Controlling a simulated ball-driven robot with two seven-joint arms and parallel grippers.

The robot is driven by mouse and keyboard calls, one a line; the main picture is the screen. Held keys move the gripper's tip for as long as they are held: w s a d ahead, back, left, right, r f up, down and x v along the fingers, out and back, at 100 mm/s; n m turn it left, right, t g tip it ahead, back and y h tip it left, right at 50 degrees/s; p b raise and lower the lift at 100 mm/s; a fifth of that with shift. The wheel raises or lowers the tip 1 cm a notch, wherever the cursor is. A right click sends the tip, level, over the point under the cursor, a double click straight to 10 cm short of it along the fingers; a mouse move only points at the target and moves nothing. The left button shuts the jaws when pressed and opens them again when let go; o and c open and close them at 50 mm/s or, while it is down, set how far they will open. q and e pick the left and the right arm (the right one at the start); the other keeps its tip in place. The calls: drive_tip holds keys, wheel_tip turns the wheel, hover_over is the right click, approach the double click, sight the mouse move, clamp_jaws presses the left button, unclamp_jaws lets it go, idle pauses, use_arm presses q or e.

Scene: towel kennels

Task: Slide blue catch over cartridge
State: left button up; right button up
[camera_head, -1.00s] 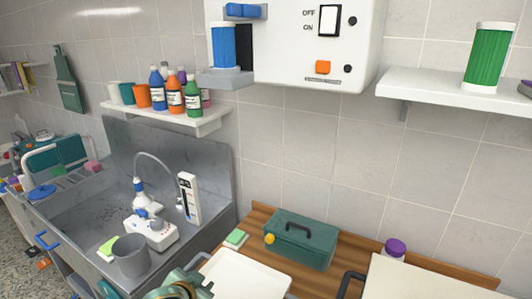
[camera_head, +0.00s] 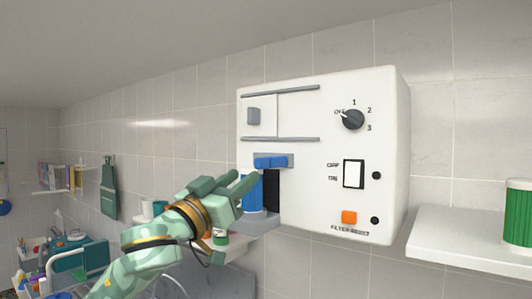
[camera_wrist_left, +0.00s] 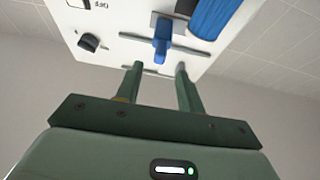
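The blue catch (camera_head: 270,161) sits on a short grey plate on the front of the white wall box. It also shows in the wrist view (camera_wrist_left: 162,45). The blue ribbed cartridge (camera_head: 252,197) stands upright on a grey ledge just below and left of the catch, partly hidden by my gripper. It shows in the wrist view (camera_wrist_left: 220,14) beside the catch. My left gripper (camera_head: 241,183) is open and empty, its fingers reaching in front of the cartridge and box. In the wrist view its fingertips (camera_wrist_left: 160,67) are apart, pointing toward the catch. My right gripper is not in view.
The white box (camera_head: 388,150) carries a dial (camera_head: 353,119), a switch (camera_head: 353,174), an orange button (camera_head: 349,217) and a small sliding panel above the catch. A white shelf (camera_head: 470,245) with a green cartridge (camera_head: 518,215) is at right. A bottle shelf lies below my arm.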

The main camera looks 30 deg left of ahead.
sight(265, 159)
use_arm(q)
drive_tip(key=p+x, duration=0.2)
drive_tip(key=x, duration=0.6)
drive_tip(key=shift+w+r, duration=0.15)
drive_tip(key=shift+w, duration=0.25)
drive_tip(key=shift+w+d+r+p, duration=0.1)
drive_tip(key=shift+w+p, duration=0.2)
drive_tip(key=shift+w, duration=0.2)
drive_tip(key=shift+c, duration=0.4)
